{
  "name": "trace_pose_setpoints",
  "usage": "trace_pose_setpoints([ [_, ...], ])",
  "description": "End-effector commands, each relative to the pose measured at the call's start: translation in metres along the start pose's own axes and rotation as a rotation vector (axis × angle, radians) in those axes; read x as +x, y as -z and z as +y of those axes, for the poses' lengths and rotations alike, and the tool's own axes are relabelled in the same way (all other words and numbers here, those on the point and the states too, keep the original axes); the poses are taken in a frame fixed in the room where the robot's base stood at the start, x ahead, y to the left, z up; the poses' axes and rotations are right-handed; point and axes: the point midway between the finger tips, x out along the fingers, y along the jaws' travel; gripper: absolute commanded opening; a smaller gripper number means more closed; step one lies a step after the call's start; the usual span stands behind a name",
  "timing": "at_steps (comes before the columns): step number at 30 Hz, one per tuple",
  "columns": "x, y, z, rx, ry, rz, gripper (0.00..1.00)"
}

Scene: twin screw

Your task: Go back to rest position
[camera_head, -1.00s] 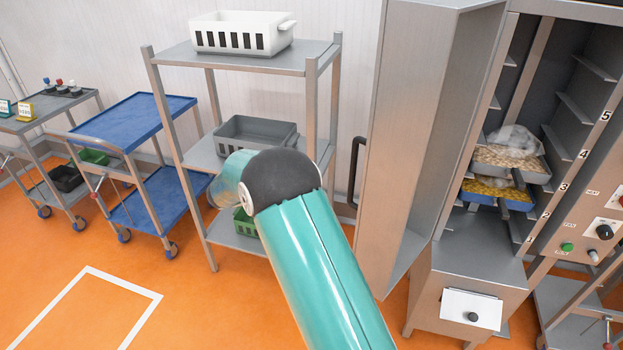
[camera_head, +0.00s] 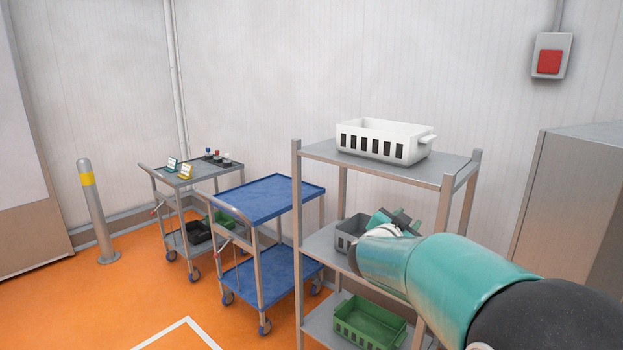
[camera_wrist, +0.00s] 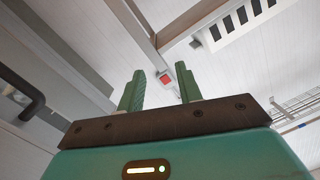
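My gripper shows in the wrist view (camera_wrist: 160,90) with its two green fingers apart and nothing between them. In the head view my gripper (camera_head: 405,217) is small and partly hidden behind my teal forearm. It appears in front of the middle level of the grey shelf rack (camera_head: 318,152), by a grey bin (camera_head: 346,232). I cannot tell its exact distance from the rack.
A white slotted crate (camera_head: 375,145) stands on the rack's top, and a green crate (camera_head: 368,322) sits low. Blue (camera_head: 262,200) and grey (camera_head: 180,181) carts stand left. A metal cabinet (camera_head: 575,200) is right, a yellow-banded post (camera_head: 95,215) far left. Orange floor is clear at front left.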

Motion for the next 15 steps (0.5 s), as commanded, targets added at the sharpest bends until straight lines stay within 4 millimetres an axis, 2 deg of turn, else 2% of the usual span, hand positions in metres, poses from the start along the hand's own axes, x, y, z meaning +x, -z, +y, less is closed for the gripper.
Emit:
trace_pose_setpoints([
  [1, -0.014, 0.012, -0.009, 0.000, 0.082, -0.039, 0.35],
  [3, -0.036, 0.019, -0.021, -0.017, 0.196, -0.110, 0.35],
  [8, -0.098, 0.022, -0.029, -0.096, 0.408, -0.294, 0.35],
  [11, -0.142, 0.017, -0.020, -0.171, 0.499, -0.420, 0.35],
  [15, -0.204, 0.003, 0.015, -0.300, 0.564, -0.607, 0.35],
])
